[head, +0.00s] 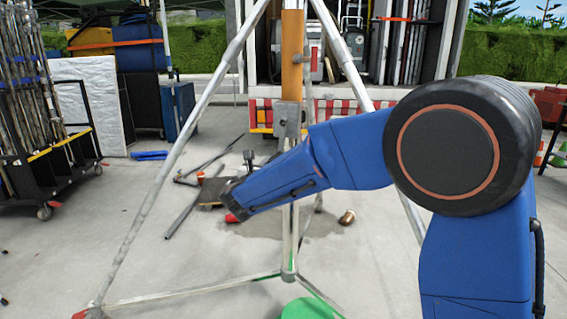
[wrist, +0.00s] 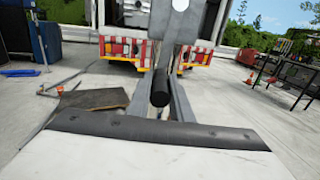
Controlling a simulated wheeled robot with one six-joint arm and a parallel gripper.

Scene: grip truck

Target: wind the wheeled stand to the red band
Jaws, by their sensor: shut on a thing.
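The wheeled stand (head: 290,235) is upright ahead, with pale spread legs, an orange-brown upper column (head: 292,60) and a grey bracket (head: 290,118). Its grey column (wrist: 182,25) also rises in the wrist view. A black, round-ended crank handle (wrist: 160,88) is in front of that column. My gripper (wrist: 160,112) is shut on the handle; its fingers are hard to make out. In the head view my blue arm crosses the stand and hides part of it. A small red mark (head: 313,58) shows beside the column; I cannot tell if it is the red band.
A truck with a red-and-white striped tail (head: 340,106) stands behind. A pole rack (head: 45,165) is at left. Loose poles (head: 190,215) and a dark board (wrist: 92,98) lie on the concrete. A table (wrist: 288,75) is at right in the wrist view.

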